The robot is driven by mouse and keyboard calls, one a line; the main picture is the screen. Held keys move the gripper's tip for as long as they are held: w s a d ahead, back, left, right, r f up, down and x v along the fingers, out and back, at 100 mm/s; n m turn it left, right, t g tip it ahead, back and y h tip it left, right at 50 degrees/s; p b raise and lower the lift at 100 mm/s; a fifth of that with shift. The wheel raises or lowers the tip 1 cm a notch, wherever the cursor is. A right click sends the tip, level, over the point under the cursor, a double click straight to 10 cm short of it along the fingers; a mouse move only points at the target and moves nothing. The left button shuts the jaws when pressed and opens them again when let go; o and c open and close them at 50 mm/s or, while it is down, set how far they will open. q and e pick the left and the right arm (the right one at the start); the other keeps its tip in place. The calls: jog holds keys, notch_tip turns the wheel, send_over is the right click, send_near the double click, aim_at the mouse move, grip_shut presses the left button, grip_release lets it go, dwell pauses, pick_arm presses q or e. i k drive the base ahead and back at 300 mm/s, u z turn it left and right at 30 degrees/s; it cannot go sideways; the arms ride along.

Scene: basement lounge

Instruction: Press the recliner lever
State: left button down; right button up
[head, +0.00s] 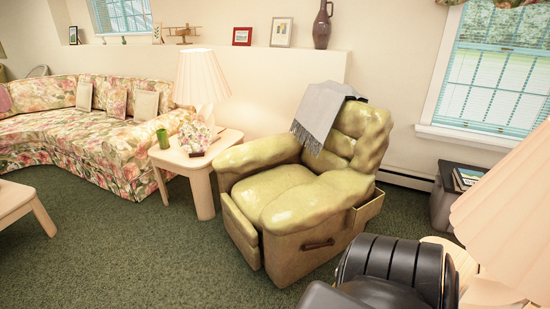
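A green, glossy recliner (290,195) stands right of the middle of the head view. Its seat faces the lower left, and the footrest panel is folded down against its front. The lever (318,244) is a dark brown bar, roughly level, on the recliner's side panel that faces me. A grey throw (318,117) hangs over the top of the backrest. Neither of my grippers shows in the head view.
A pale side table (196,158) with a lamp (201,80) stands left of the recliner. Open green carpet (140,255) lies in front. A pale lampshade (515,215) is at the right edge.

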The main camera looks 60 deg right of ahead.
aim_at(318, 246)
jog(key=i, duration=1.25)
jog(key=z, duration=4)
